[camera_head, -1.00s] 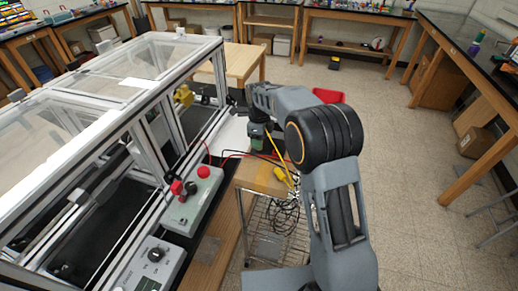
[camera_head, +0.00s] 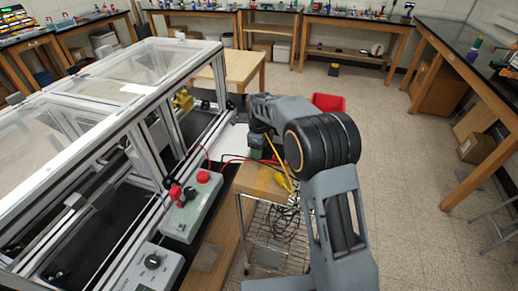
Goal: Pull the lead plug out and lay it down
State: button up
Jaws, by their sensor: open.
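A grey control box (camera_head: 190,207) stands at the front of the aluminium frame. It carries a red mushroom button (camera_head: 203,177), and a red knob or plug (camera_head: 175,192) and a dark one sit on its left part. A thin red lead (camera_head: 228,162) and a black lead run from the box area to a dark green device (camera_head: 256,142) on the wooden-topped cart. I cannot tell which end is the lead plug. My gripper (camera_head: 258,125) is above the green device, open, its fingers mostly hidden or too small to make out. No held object shows.
The clear-panelled frame (camera_head: 120,85) fills the left. A yellow item (camera_head: 281,181) lies on the cart (camera_head: 257,180), with tangled dark cables (camera_head: 281,222) below. A red bin (camera_head: 328,103) stands behind my arm.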

dwell(0.8)
grip_shut()
jog(key=shift+r, duration=0.25)
dwell(0.4)
jog(key=shift+r+p, duration=2.4)
jog(key=shift+r, duration=0.4)
jog(key=shift+a, duration=0.1)
